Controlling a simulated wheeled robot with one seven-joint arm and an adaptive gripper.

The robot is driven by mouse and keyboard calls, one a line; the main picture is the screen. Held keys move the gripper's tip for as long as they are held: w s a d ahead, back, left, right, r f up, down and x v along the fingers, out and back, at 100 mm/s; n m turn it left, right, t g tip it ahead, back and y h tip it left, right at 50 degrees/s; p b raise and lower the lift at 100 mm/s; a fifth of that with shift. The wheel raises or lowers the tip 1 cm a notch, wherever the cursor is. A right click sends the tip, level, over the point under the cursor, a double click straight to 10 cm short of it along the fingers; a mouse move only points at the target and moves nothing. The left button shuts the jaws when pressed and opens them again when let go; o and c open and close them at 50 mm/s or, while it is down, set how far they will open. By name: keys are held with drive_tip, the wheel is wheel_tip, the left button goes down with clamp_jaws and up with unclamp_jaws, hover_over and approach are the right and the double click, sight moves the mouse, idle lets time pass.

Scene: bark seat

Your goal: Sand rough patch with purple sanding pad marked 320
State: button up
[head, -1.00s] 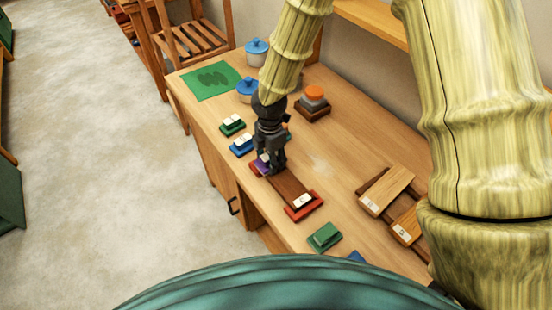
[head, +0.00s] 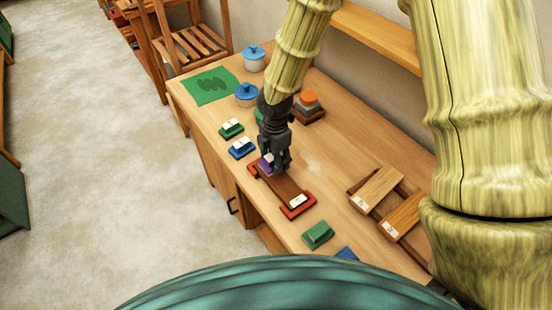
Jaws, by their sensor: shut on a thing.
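My gripper (head: 276,168) points down at the middle of the bench and is shut on the purple sanding pad (head: 265,162). Only the pad's left part shows beside my fingers, and its marking cannot be read. The pad is at the far end of a dark brown board (head: 283,188), held in a red frame with a red end (head: 299,205) and a white label at its near end. I cannot tell whether the pad touches the board. A pale, rough-looking patch (head: 314,168) shows on the bench top to the right of my gripper.
Green (head: 231,130) and blue (head: 241,148) labelled blocks lie left of my gripper. A green block (head: 318,235) lies nearer. Wooden boards (head: 378,188) lie at right.

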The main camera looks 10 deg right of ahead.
drive_tip(key=shift+d+r+p, duration=0.1)
drive_tip(key=shift+r+p, duration=0.85)
drive_tip(key=shift+r, duration=0.55)
drive_tip(key=shift+f, duration=0.1)
